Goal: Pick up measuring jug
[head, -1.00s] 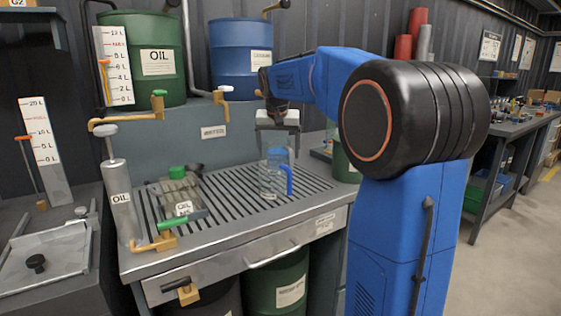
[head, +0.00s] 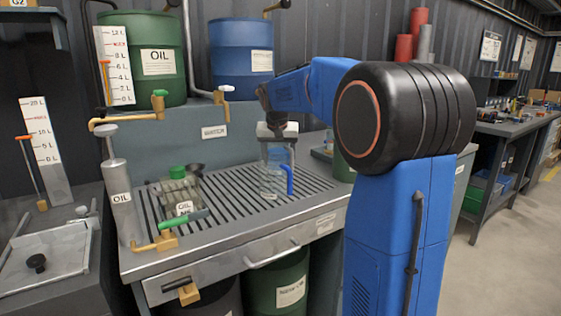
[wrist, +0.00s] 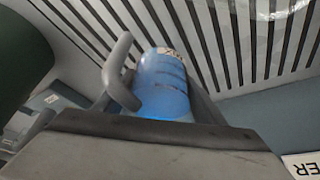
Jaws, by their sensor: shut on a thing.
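The measuring jug (head: 272,178) is clear with a blue tint and has a blue handle. It stands upright on the slatted grate of the bench. My gripper (head: 277,152) points down from above, its fingers on both sides of the jug's upper part, and is shut on it. In the wrist view the jug (wrist: 165,85) shows bright blue between the fingers, with a small label near its far end. The gripper's body hides the near part of the jug there.
A clear container with a green cap (head: 178,190) stands on the grate (head: 232,188) to the left. A grey oil cylinder (head: 121,200) is at the bench's left end. Brass taps (head: 158,104) stick out above the grate. Green (head: 150,60) and blue (head: 241,60) drums stand behind.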

